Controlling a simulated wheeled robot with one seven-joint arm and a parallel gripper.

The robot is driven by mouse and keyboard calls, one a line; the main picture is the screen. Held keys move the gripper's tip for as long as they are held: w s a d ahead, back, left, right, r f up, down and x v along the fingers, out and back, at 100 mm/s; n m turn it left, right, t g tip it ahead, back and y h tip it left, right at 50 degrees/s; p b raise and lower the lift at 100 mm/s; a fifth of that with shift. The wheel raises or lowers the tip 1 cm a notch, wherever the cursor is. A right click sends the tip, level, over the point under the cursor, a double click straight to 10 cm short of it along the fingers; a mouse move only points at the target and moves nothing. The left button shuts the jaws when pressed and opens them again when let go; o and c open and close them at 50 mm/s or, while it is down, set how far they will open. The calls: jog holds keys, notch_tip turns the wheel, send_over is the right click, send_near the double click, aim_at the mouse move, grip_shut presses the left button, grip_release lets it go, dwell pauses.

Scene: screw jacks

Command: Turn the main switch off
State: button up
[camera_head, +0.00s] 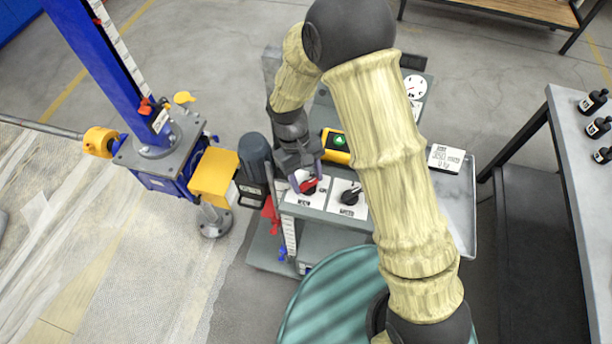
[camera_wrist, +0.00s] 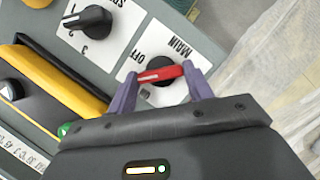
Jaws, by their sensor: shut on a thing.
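The main switch is a black rotary knob with a red handle (camera_wrist: 160,73) on a white plate marked MAIN and OFF (camera_wrist: 184,35) in the wrist view. Its red handle also shows in the head view (camera_head: 308,185). My gripper (camera_wrist: 161,80) is at the switch, with one purple finger at each end of the red handle, shut on it. In the head view my gripper (camera_head: 306,176) comes down onto the plate from above. The handle lies nearly level in the wrist view, and its left end is close to the word OFF.
A second black knob (camera_wrist: 88,20) on a numbered plate sits beside the main switch. A yellow and black device (camera_head: 336,146) lies on the cart behind the switches. A blue screw jack (camera_head: 160,150) with a yellow coupling stands left; a teal drum (camera_head: 330,295) stands in front.

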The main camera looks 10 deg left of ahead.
jog(key=m, duration=0.1)
jog(key=m+y, duration=0.1)
jog(key=m, duration=0.2)
jog(key=shift+d+m+g+y, duration=0.25)
jog(key=shift+m+g+y, duration=0.05)
jog(key=shift+g, duration=0.1)
jog(key=m+y, duration=0.2)
jog(key=m, duration=0.3)
jog(key=shift+d, duration=0.1)
jog(key=o, duration=1)
jog(key=shift+w+r, duration=0.1)
